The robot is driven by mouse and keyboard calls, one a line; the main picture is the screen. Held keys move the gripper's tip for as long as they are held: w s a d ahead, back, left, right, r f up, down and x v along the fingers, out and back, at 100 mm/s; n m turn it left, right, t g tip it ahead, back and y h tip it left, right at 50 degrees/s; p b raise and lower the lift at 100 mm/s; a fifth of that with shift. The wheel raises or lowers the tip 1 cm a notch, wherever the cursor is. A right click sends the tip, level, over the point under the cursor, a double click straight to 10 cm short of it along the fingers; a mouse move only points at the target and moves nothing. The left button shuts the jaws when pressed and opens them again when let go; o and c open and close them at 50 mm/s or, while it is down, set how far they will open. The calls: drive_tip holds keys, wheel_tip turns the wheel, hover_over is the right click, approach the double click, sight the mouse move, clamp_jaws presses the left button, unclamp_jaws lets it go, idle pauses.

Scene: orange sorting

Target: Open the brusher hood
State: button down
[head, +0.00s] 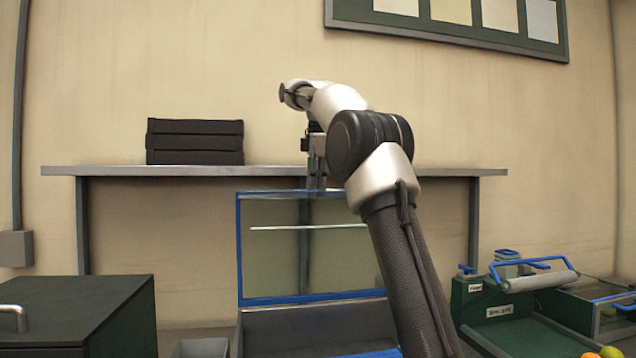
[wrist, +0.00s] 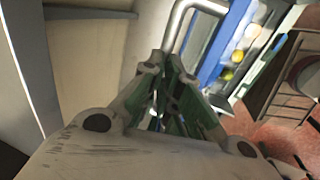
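The brusher hood (head: 299,300) is a clear panel in a blue frame. It stands upright at the back of the grey brusher box (head: 310,328) in the head view, with a pale bar (head: 290,228) across it. My gripper (head: 316,186) points down at the hood's top edge, in front of the wall shelf. In the wrist view my gripper (wrist: 165,68) has its fingertips drawn together at a bent silver handle (wrist: 177,22), and appears shut on it. The fingers hide the handle's near end. My arm covers the hood's right side.
A wall shelf (head: 100,170) carries stacked black crates (head: 195,142) behind the hood. A dark green cabinet (head: 75,300) stands at the left. A green machine with a roller (head: 530,282) is at the right, with fruit (head: 610,352) at its front corner.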

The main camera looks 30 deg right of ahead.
drive_tip(key=shift+w+f+g, duration=0.15)
drive_tip(key=shift+w+f, duration=0.05)
drive_tip(key=shift+f, duration=0.4)
drive_tip(key=shift+w+f+g, duration=0.15)
drive_tip(key=shift+w+f, duration=0.05)
drive_tip(key=shift+f, duration=0.35)
drive_tip(key=c, duration=1.6)
unclamp_jaws()
drive_tip(key=shift+o, duration=0.5)
drive_tip(key=shift+w+d+f, duration=0.15)
drive_tip(key=shift+w+d, duration=0.05)
drive_tip(key=shift+w, duration=0.05)
